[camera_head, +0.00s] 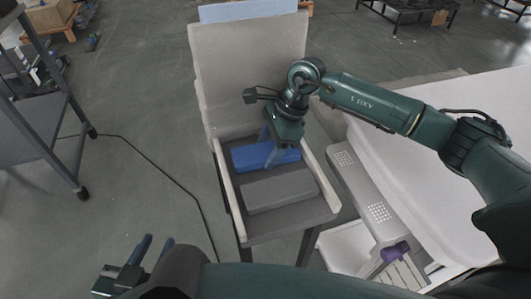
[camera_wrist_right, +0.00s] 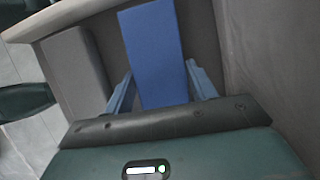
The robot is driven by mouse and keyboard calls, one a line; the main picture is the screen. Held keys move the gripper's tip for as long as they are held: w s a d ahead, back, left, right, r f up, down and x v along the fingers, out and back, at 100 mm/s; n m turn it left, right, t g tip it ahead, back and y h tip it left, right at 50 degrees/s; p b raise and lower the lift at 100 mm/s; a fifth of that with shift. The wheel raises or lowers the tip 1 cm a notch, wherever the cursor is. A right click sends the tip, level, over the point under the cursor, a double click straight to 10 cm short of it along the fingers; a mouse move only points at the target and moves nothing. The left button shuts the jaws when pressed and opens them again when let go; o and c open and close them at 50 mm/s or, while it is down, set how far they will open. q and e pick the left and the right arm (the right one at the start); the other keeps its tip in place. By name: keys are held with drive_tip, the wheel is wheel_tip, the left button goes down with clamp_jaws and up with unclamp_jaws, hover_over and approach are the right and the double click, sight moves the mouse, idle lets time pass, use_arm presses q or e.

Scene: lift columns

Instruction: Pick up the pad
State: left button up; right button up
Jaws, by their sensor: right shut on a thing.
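A blue pad (camera_head: 246,158) lies in the open-topped tray (camera_head: 262,229), near its tall back panel. It also shows in the right wrist view (camera_wrist_right: 153,50), running between the two blue fingers. My right gripper (camera_head: 272,150) reaches down over it from above and is shut on it across its narrow side. A grey pad (camera_head: 279,190) lies in the tray in front of the blue one; it shows at the left in the right wrist view (camera_wrist_right: 75,68). My left gripper (camera_head: 153,248) is at the bottom left, its two fingers apart with nothing between them, away from the tray.
The tray's raised side walls and tall back panel (camera_head: 248,70) stand close around my right gripper. A white table-like surface (camera_head: 450,105) and a grey unit with perforated patches (camera_head: 360,185) stand to the right. A wheeled rack (camera_head: 35,115) is at the left. Floor between is clear except a dark cable.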

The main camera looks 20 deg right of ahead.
drive_tip(key=shift+r, duration=0.1)
drive_tip(key=shift+s+r, duration=0.15)
drive_tip(key=shift+r, duration=0.25)
drive_tip(key=r, duration=0.2)
drive_tip(key=r+p, duration=0.1)
drive_tip(key=r, duration=0.3)
drive_tip(key=shift+s+r+p, duration=0.2)
drive_tip(key=shift+s+p, duration=0.05)
drive_tip(key=shift+p, duration=0.05)
drive_tip(key=s, duration=1.9)
drive_tip(key=shift+d+f, duration=0.15)
drive_tip(key=shift+d, duration=0.2)
